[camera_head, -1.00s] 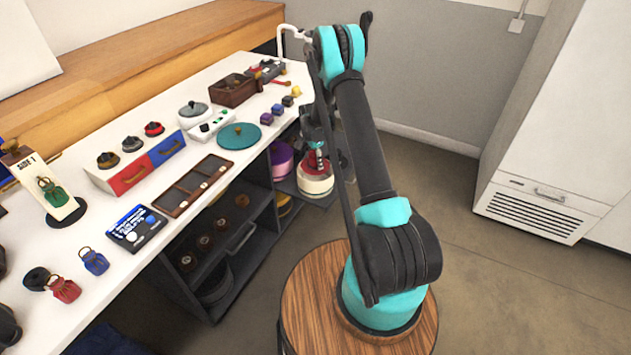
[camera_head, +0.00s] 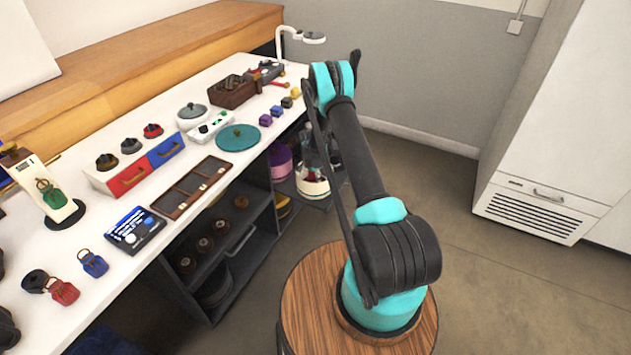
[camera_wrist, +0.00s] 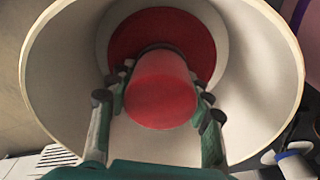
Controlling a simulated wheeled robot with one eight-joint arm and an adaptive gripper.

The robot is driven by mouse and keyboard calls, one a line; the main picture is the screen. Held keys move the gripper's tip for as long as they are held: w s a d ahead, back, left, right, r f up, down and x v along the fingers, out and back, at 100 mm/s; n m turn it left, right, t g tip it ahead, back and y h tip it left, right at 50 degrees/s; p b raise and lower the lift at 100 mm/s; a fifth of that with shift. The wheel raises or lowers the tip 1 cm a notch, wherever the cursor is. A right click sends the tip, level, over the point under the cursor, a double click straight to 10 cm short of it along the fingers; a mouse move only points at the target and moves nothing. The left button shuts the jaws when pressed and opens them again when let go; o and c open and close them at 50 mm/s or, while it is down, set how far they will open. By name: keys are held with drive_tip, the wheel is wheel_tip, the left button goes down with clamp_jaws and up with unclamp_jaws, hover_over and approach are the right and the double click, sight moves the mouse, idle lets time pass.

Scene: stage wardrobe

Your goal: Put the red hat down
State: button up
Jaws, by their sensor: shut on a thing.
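The red hat (camera_wrist: 160,92) is in the wrist view, its crown facing the camera and its round red brim (camera_wrist: 130,32) behind. My gripper (camera_wrist: 163,82) is shut on the crown, with fingers on both sides. The hat is within the rim of a white round container (camera_wrist: 55,80). Whether the brim touches the container's bottom cannot be told. In the head view the white container (camera_head: 312,188) is by the far end of the counter, low down, and my arm partly covers it. The hat is mostly hidden there.
The white counter (camera_head: 95,215) holds a teal round lid (camera_head: 238,137), a red and blue drawer unit (camera_head: 135,178) and several small items. Dark shelves (camera_head: 250,250) stand below. A purple round box (camera_head: 280,160) is left of the container. The floor at right is clear.

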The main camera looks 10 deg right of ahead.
sight(313, 175)
drive_tip(key=shift+f, duration=0.1)
drive_tip(key=o, duration=1.1)
drive_tip(key=r, duration=0.4)
drive_tip(key=a+r, duration=0.1)
drive_tip(key=r, duration=0.7)
drive_tip(key=shift+s+a+r, duration=0.15)
drive_tip(key=shift+s+r, duration=0.05)
drive_tip(key=shift+s, duration=0.1)
drive_tip(key=s+d+r+n+t, duration=0.15)
drive_tip(key=s+r+n, duration=0.25)
drive_tip(key=s+r, duration=0.6)
drive_tip(key=s+d+r+n+t, duration=0.1)
drive_tip(key=s+d+r+n, duration=0.15)
drive_tip(key=s+r, duration=0.7)
drive_tip(key=s+r+n, duration=0.1)
drive_tip(key=s+n, duration=0.1)
drive_tip(key=s, duration=0.5)
drive_tip(key=s+r+n+t+y, duration=0.1)
drive_tip(key=s+r+n, duration=0.1)
drive_tip(key=s, duration=0.5)
drive_tip(key=s+d+r+n, duration=0.1)
drive_tip(key=s+r+n, duration=0.1)
drive_tip(key=s, duration=0.5)
drive_tip(key=shift+s+n, duration=0.4)
drive_tip(key=shift+n, duration=0.35)
